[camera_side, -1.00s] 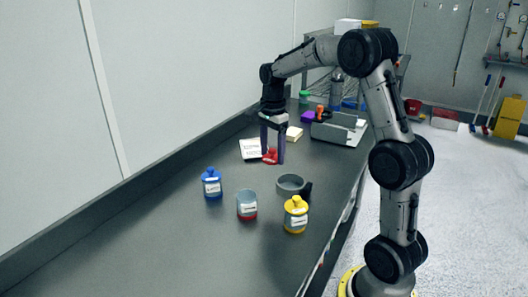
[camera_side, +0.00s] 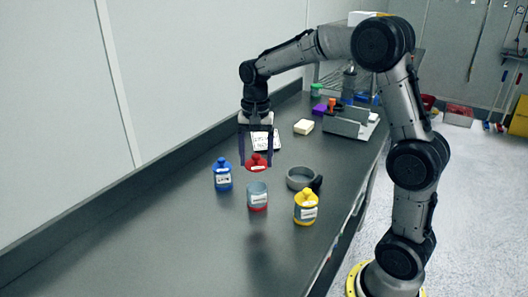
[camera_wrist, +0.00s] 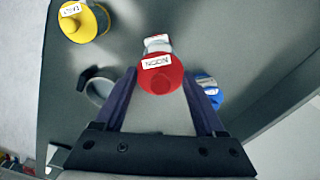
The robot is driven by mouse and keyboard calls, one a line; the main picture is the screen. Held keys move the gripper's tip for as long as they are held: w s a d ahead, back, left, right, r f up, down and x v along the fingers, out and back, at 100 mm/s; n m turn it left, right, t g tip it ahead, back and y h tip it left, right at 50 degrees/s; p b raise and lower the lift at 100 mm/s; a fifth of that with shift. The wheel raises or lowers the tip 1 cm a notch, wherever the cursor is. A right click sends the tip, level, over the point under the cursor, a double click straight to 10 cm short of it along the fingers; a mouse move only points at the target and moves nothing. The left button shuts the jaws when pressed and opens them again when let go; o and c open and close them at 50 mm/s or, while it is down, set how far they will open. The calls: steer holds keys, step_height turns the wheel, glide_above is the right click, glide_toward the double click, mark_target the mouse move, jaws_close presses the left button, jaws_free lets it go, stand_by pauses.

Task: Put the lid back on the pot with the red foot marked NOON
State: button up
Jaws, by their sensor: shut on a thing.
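My gripper (camera_side: 256,164) is shut on the red lid (camera_side: 257,160), holding it by its sides above the bench. In the wrist view the lid (camera_wrist: 160,73) has a white label that appears to read NOON. The clear grey pot with a red foot (camera_side: 257,189) stands open and upright on the bench. In the side view it is just below and in front of the lid, apart from it. In the wrist view the pot (camera_wrist: 156,40) shows only partly behind the lid; its label is too small to read.
A blue lidded pot (camera_side: 222,175) stands left of the open pot, a yellow lidded pot (camera_side: 306,208) right. A grey sifter (camera_side: 300,179) is behind the yellow pot. A white card (camera_side: 268,142), a pale block (camera_side: 304,127) and a metal tray (camera_side: 349,124) lie farther back.

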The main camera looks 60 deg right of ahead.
steer(key=shift+f, duration=2.95)
steer(key=shift+f, duration=0.15)
steer(key=o, duration=1.3)
steer(key=shift+c, duration=0.2)
steer(key=shift+r, duration=3.5)
steer(key=shift+c, duration=0.2)
jaws_close()
